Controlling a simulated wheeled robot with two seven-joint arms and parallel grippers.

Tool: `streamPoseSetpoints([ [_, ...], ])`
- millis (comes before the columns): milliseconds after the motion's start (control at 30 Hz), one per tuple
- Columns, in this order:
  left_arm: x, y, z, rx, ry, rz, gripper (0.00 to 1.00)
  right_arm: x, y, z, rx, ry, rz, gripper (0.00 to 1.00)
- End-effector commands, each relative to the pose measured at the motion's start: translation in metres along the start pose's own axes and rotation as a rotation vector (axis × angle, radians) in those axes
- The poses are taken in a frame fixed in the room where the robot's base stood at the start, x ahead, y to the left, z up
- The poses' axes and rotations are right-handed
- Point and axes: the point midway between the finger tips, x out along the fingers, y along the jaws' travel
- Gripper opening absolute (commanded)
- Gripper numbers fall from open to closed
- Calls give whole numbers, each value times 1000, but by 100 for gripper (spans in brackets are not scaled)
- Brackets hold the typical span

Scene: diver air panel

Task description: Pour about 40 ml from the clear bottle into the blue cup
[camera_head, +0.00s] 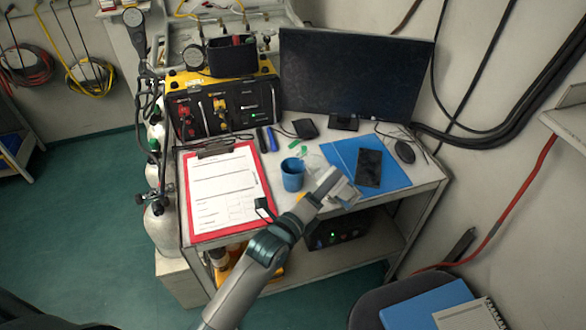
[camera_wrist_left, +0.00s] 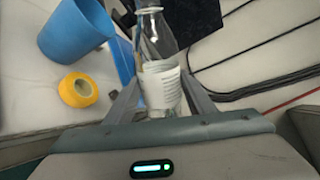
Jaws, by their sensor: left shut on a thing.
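The blue cup (camera_head: 293,174) stands on the white cart top, right of the clipboard. It shows at the upper left of the left wrist view (camera_wrist_left: 74,30). My left gripper (camera_head: 328,184) is just right of the cup, shut on the clear bottle. In the left wrist view the bottle (camera_wrist_left: 158,42) sits between the fingers, its white label (camera_wrist_left: 162,85) low between them and its neck toward the top. The bottle and cup look apart there. Its liquid level and exact tilt I cannot tell. My right gripper is not in view.
A yellow tape roll (camera_wrist_left: 78,90) lies near the cup. A red clipboard (camera_head: 225,187) lies left, a blue mat (camera_head: 398,172) with a dark phone (camera_head: 369,167) right. A monitor (camera_head: 352,75) and the air panel (camera_head: 222,103) stand behind.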

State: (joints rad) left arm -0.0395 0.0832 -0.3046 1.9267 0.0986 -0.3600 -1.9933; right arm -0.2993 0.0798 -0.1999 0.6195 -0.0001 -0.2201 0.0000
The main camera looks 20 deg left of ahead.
Motion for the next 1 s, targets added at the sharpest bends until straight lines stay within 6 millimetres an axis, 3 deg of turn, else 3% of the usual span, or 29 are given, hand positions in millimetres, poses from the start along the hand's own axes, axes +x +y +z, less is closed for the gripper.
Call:
streamPoseSetpoints([
  [1000,0,0,3,76,-7,-1,22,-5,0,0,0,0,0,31],
])
